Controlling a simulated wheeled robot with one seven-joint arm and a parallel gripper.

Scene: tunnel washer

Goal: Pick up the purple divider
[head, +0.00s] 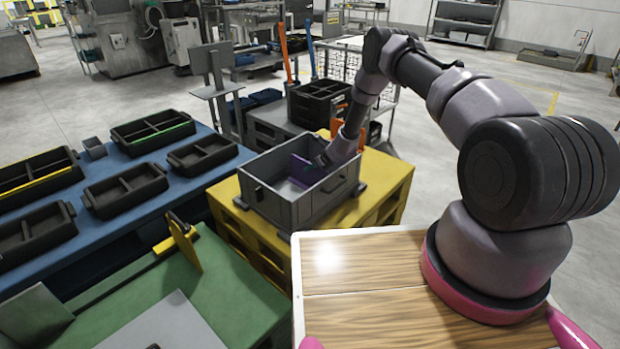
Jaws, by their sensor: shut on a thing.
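The purple divider (301,170) is a flat plate standing inside a grey crate (303,204) in the middle of the head view. My arm reaches down into the crate from the upper right. My gripper (312,172) is inside the crate at the divider's right side and is shut on the divider. The fingertips are small and partly hidden by the wrist and the divider. I cannot tell whether the divider touches the crate floor.
The grey crate stands on a yellow pallet (386,190). A blue table (160,200) with several black divided trays (152,133) is at the left. A green table (225,281) is in front. A black crate (318,101) stands behind the yellow pallet.

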